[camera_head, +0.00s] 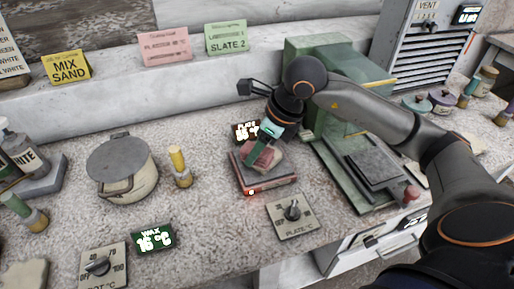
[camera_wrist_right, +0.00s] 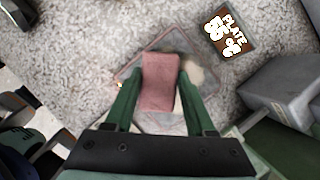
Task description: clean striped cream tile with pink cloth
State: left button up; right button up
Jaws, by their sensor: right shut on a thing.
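The pink cloth (camera_head: 262,154) is held between the fingers of my right gripper (camera_head: 264,142), over the small grey plate. In the right wrist view the cloth (camera_wrist_right: 160,82) spans the gap between the green fingers (camera_wrist_right: 158,105). A pale cream piece (camera_head: 275,161) shows from under the cloth, on the plate; it also shows in the right wrist view (camera_wrist_right: 193,72). It may be the striped cream tile, but its stripes cannot be made out and the cloth hides much of it. Whether cloth and piece touch is unclear. My left gripper is not in view.
The grey plate (camera_head: 245,179) sits on a red-sided base, with a temperature display (camera_head: 246,132) behind and a dial panel (camera_head: 292,214) in front. A lidded pot (camera_head: 122,168) and yellow-topped bottle (camera_head: 180,167) stand left. A green machine (camera_head: 331,110) stands close right.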

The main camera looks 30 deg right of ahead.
aim_at(272, 155)
jog(key=shift+s+d, duration=0.4)
jog(key=shift+s, duration=0.25)
jog(key=shift+s+d+f+b, duration=0.15)
jog(key=shift+s+d+b, duration=0.2)
jog(key=shift+s+b, duration=0.3)
jog(key=shift+s+d, duration=0.15)
jog(key=shift+s, duration=0.05)
jog(key=shift+w+a+p, duration=0.3)
jog(key=shift+w+a, duration=0.3)
jog(key=shift+w, duration=0.35)
jog(key=shift+w+a+p, duration=0.25)
jog(key=shift+w+a, duration=0.3)
jog(key=shift+w, duration=0.35)
jog(key=shift+r, duration=0.2)
